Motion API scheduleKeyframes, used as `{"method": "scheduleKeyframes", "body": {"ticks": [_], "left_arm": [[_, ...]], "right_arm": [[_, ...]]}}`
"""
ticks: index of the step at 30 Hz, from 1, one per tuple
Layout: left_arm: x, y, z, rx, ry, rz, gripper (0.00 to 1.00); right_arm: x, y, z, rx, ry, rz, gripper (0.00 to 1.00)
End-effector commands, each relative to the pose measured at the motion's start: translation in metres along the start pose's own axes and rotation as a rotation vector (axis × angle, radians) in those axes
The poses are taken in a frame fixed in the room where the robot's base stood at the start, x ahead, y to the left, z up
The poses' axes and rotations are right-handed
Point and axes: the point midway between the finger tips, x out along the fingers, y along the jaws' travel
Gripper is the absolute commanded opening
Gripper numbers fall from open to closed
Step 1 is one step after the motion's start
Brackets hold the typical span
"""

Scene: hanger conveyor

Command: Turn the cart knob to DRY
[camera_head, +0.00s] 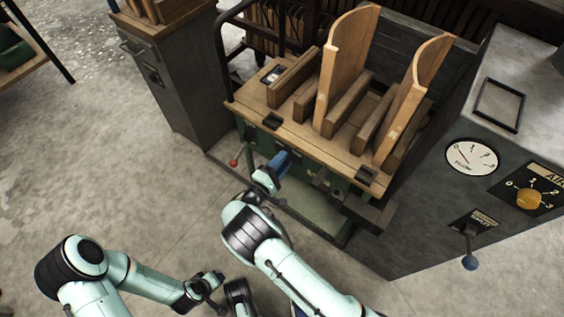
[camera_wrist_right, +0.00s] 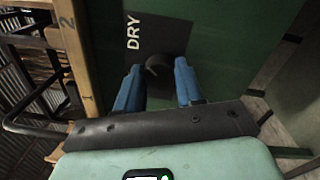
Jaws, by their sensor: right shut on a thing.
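The cart (camera_head: 335,152) has a wooden top and a green front panel. In the right wrist view, a dark knob (camera_wrist_right: 158,70) is on a dark plate (camera_wrist_right: 170,35) lettered DRY, on the green panel (camera_wrist_right: 225,60). My right gripper (camera_wrist_right: 158,84) is shut on the knob, with one blue finger on each side of it. In the head view my right gripper (camera_head: 282,164) is at the cart's front, and the knob is hidden there. Which way the knob points is unclear. My left gripper (camera_head: 205,288) is low over the floor, away from the cart; its jaws are unclear.
Curved wooden pieces (camera_head: 345,62) stand in slots on the cart's top. A red-tipped lever (camera_head: 233,162) sticks out at its left front. A grey console (camera_head: 440,205) with a gauge (camera_head: 471,157) and yellow dial (camera_head: 530,198) stands at right. A grey cabinet (camera_head: 180,85) stands left. Floor at left is clear.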

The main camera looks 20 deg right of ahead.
Motion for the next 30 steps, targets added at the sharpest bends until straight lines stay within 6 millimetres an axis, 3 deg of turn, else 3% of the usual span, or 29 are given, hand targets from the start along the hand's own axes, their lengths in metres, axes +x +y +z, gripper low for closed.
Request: {"method": "scheduleKeyframes", "body": {"ticks": [10, 26, 27, 29, 30], "left_arm": [[0.0018, -0.0007, -0.0028, -0.001, 0.008, -0.001, 0.43], [0.002, -0.0007, -0.0032, -0.001, 0.009, -0.001, 0.43], [0.002, -0.0007, -0.0031, -0.001, 0.009, -0.001, 0.43], [0.002, -0.0006, -0.0031, -0.001, 0.009, -0.001, 0.43], [0.002, -0.0006, -0.0031, 0.0, 0.009, 0.0, 0.43]], "right_arm": [[-0.0017, -0.0013, -0.0014, 0.13, -0.003, -0.004, 0.07], [-0.0019, -0.0011, -0.0015, 0.152, -0.004, -0.005, 0.07], [-0.0019, -0.0011, -0.0015, 0.152, -0.004, -0.005, 0.47], [-0.0017, -0.001, -0.0013, 0.152, -0.004, -0.005, 0.63], [-0.0015, -0.0009, -0.0012, 0.152, -0.005, -0.004, 0.63]]}}
